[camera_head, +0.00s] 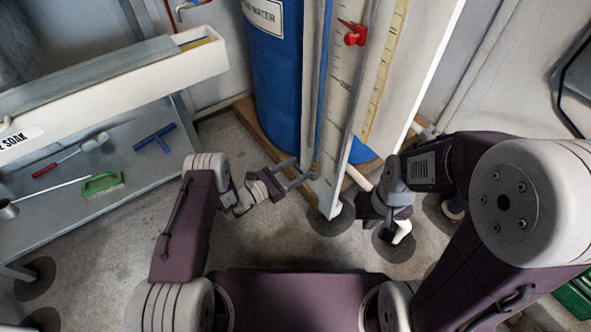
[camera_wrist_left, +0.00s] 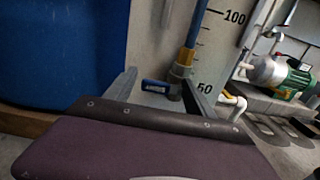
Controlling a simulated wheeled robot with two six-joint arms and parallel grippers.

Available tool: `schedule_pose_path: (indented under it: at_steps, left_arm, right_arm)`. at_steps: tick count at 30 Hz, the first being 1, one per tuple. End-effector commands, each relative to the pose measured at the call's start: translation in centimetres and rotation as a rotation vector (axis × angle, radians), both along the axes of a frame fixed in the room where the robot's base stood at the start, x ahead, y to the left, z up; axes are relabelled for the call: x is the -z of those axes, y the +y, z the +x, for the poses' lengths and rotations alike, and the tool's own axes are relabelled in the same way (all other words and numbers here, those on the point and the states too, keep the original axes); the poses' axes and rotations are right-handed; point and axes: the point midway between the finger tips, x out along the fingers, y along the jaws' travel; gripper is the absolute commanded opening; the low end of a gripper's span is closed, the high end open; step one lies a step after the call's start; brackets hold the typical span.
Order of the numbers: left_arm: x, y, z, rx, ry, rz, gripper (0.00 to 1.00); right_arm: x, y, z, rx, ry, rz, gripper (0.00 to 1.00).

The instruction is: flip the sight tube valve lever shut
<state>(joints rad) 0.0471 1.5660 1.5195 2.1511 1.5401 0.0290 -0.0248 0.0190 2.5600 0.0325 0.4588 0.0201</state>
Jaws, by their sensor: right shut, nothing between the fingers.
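The sight tube (camera_head: 326,85), with blue inside, runs down a white scale board and also shows in the left wrist view (camera_wrist_left: 194,30). A small valve (camera_wrist_left: 180,71) sits at its foot. A short blue lever (camera_wrist_left: 155,87) lies roughly level to the left of the valve, across the line of the tube. My left gripper (camera_head: 299,173) is open at the foot of the board. In the left wrist view its fingers (camera_wrist_left: 160,92) stand either side of the lever, with no clear contact. My right gripper (camera_head: 400,230) is shut and low, right of the board.
A blue water tank (camera_head: 275,85) stands on a wooden base (camera_head: 245,112) behind the board. A red pointer (camera_head: 354,34) sits higher on the scale. A grey bench (camera_head: 130,160) with brushes is at left. A green pump (camera_wrist_left: 290,82) shows at right in the wrist view.

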Motion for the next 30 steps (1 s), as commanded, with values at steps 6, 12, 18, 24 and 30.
schedule_pose_path:
  at_steps: [6,12,18,24,30]
  left_arm:
    - [0.0,0.0,0.0,0.000,0.002,-0.001,0.69]
    - [-0.5,1.1,-0.7,-0.004,0.005,-0.002,0.69]
    - [-0.6,4.8,-3.3,-0.007,0.005,-0.003,0.69]
    - [-0.2,7.1,-5.1,-0.004,0.002,-0.002,0.69]
    - [0.1,7.4,-5.4,0.000,0.002,-0.001,0.69]
  right_arm:
    - [0.0,0.0,0.0,0.000,0.000,0.000,0.00]
    - [-1.3,0.0,0.0,0.000,0.000,0.000,0.00]
    - [-4.1,0.0,0.0,0.000,0.000,0.000,0.00]
    - [-5.2,0.0,0.0,0.000,0.000,0.000,0.00]
    - [-5.1,0.0,0.0,0.000,0.000,0.000,0.00]
